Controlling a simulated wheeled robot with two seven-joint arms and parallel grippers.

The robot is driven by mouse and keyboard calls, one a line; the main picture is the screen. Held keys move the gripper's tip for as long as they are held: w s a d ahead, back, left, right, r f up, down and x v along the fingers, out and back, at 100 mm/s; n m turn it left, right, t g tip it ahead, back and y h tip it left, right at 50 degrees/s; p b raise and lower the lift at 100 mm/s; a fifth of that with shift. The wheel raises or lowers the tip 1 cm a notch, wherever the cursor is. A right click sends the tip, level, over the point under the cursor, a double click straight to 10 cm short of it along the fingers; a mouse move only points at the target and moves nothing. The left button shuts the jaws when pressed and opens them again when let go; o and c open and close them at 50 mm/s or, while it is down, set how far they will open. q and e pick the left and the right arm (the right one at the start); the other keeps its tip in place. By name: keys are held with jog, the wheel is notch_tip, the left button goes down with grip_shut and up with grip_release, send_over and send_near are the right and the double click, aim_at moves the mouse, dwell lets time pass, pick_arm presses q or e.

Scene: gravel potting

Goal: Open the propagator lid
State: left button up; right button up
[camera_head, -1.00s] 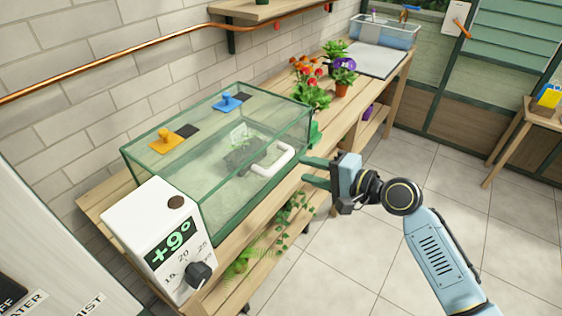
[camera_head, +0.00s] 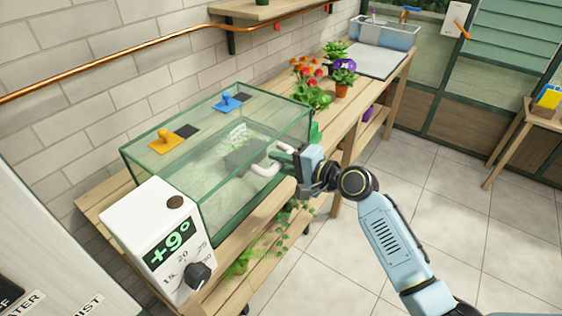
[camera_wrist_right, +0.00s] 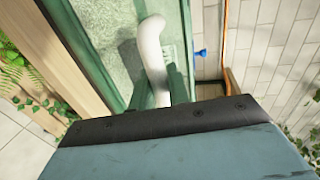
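The propagator (camera_head: 222,200) is a clear glass box with green edges on the wooden bench. Its glass lid (camera_head: 262,112) lies closed on top. A white bar handle (camera_head: 262,168) stands out at the lid's right front edge. My right gripper (camera_head: 284,154) is at the handle's right end. In the right wrist view the white handle (camera_wrist_right: 151,45) runs between the two green fingers of the right gripper (camera_wrist_right: 160,88), which are close against it on both sides. Their tips are partly hidden. My left gripper is out of view.
A white control box (camera_head: 150,222) with a +9° display and a knob stands at the propagator's near end. Orange (camera_head: 165,142) and blue (camera_head: 229,103) knobs sit on the lid. Flower pots (camera_head: 343,88) stand beyond it.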

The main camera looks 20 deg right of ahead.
grip_shut()
